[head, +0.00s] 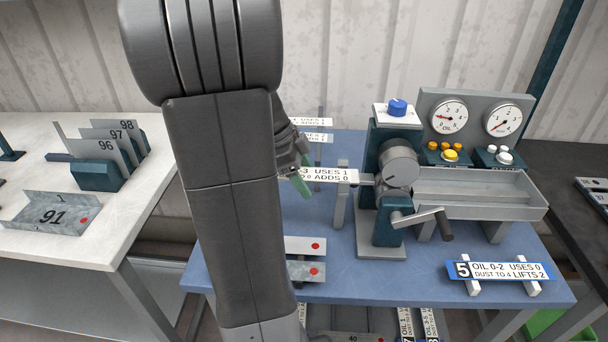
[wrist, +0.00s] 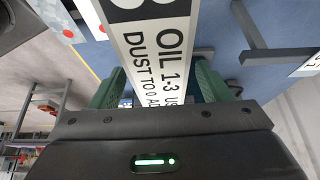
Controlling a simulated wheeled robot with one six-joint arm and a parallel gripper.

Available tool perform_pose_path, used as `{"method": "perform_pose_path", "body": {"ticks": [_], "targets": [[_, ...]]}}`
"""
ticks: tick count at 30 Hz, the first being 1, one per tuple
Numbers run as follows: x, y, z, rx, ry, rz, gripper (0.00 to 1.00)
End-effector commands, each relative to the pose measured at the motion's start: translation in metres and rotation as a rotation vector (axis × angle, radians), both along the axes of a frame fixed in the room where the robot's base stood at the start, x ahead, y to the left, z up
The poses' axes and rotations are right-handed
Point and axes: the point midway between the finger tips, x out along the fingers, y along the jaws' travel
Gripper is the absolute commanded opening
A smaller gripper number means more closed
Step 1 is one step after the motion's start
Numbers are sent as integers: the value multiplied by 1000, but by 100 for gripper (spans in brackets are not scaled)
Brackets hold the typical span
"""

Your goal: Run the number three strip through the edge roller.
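My gripper (head: 303,176) is beside the left side of the edge roller. In the wrist view, its green finger pads (wrist: 160,88) flank both long edges of a white strip (wrist: 155,45) and appear shut on it. The strip reads "OIL 1-3" and "DUST TO 0"; its number is cut off at the top. In the head view the strip (head: 333,175) runs roughly level, its right end close to the roller head (head: 398,166). Whether it touches the rolls cannot be told. The roller's crank (head: 420,217) points right. A blue button (head: 397,107) tops the machine.
A panel with oil and second dials (head: 475,118) and a grey tray (head: 480,190) stand right of the roller. A strip marked 5 (head: 495,271) rests on supports at front right. More strips (head: 316,137) lie behind my gripper. A narrow post (head: 341,205) stands left of the roller.

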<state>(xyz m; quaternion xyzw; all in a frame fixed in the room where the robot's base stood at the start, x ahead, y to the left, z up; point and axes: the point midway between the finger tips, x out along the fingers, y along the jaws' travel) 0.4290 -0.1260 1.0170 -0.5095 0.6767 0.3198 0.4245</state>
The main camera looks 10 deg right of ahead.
Motion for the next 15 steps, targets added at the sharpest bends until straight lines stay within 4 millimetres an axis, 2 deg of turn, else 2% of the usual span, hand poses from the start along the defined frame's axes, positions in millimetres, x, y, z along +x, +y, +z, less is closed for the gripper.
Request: {"method": "perform_pose_path", "body": {"ticks": [8,15], "targets": [[1,4,8,0,-1,0,70],[8,24,51,1,-5,4,70]]}}
